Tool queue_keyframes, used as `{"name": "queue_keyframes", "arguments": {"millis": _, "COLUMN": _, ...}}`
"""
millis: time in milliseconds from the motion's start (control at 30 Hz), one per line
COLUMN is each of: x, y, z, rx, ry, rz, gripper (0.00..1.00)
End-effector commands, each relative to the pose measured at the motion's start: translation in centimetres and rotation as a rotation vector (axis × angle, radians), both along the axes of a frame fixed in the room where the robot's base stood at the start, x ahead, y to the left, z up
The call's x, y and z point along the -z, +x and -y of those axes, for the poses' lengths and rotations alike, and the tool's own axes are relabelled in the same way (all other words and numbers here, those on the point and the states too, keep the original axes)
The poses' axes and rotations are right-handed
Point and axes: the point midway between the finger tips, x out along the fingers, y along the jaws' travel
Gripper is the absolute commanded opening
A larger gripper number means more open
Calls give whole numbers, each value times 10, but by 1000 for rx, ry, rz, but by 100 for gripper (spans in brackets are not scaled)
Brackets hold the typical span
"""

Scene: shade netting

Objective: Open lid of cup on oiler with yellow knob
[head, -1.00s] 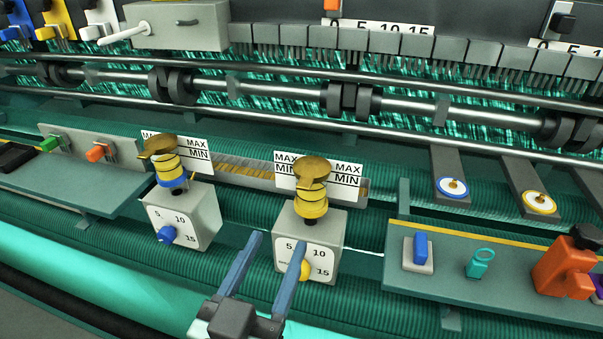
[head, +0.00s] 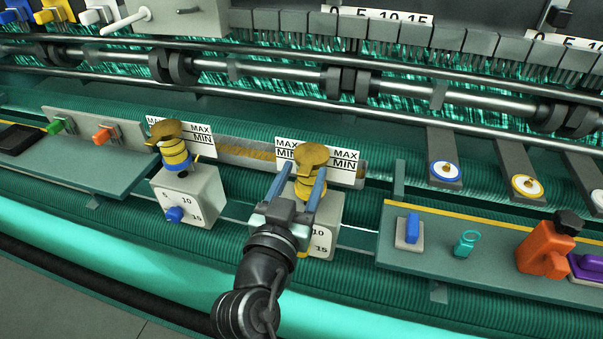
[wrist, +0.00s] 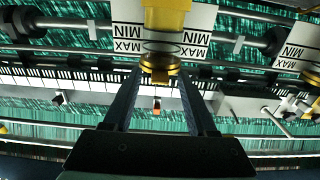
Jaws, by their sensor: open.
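The oiler on the right is a grey box (head: 326,219) with a yellow-ringed cup (head: 309,189) on top and a brass lid (head: 311,155) lying over the cup. Its yellow knob is almost wholly hidden behind my gripper. My gripper (head: 305,169) is open, its two blue-grey fingers pointing up at either side of the cup, just below the lid. In the wrist view the brass lid (wrist: 160,62) appears between the fingertips (wrist: 160,72), with no clear contact. The other oiler (head: 189,195), to the left, has a blue knob (head: 174,214) and a similar brass lid (head: 170,131).
A white MAX/MIN plate (head: 346,166) stands close behind the cup. A shelf on the right (head: 480,258) holds a blue switch (head: 412,228), a teal ring piece (head: 466,243) and an orange part (head: 543,248). A metal rail (head: 400,110) runs behind.

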Motion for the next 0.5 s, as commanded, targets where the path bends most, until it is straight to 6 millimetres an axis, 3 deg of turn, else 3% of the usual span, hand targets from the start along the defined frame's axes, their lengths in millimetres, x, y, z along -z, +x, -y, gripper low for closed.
{"name": "queue_keyframes", "arguments": {"millis": 133, "x": 0, "y": 0, "z": 0, "rx": 0, "ry": 0, "rz": 0, "gripper": 56}}
{"name": "queue_keyframes", "arguments": {"millis": 433, "x": 0, "y": 0, "z": 0, "rx": 0, "ry": 0, "rz": 0, "gripper": 2}}
{"name": "queue_keyframes", "arguments": {"millis": 500, "x": 0, "y": 0, "z": 0, "rx": 0, "ry": 0, "rz": 0, "gripper": 0}}
